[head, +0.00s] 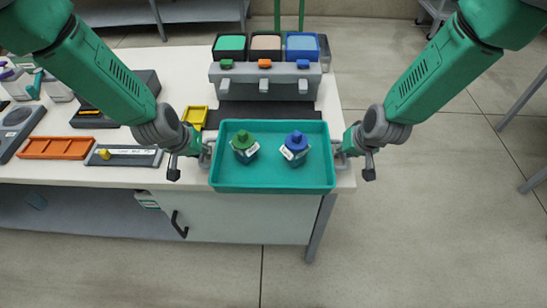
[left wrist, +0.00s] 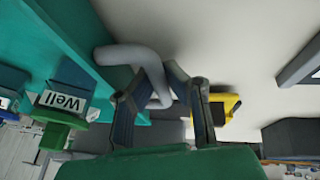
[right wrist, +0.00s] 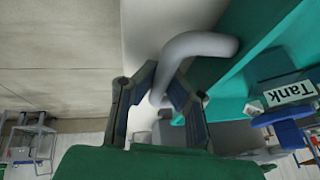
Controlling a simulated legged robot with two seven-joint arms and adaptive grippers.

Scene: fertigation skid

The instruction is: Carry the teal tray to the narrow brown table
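The teal tray (head: 272,184) is level at the front edge of the white bench, with a grey handle at each end. I cannot tell whether it touches the bench. A green-capped bottle (head: 245,147) and a blue-capped bottle (head: 294,148) stand upright in it. My left gripper (head: 203,152) is shut on the left handle, which shows between its fingers in the left wrist view (left wrist: 157,88). My right gripper (head: 343,153) is shut on the right handle, also between the fingers in the right wrist view (right wrist: 163,82). No narrow brown table is in view.
The white bench (head: 130,175) holds an orange tray (head: 55,148), a yellow holder (head: 195,116), a grey block with a yellow knob (head: 124,157) and a grey rack with coloured bins (head: 264,79). Grey legs (head: 522,100) stand at the far right. Floor right of the bench is clear.

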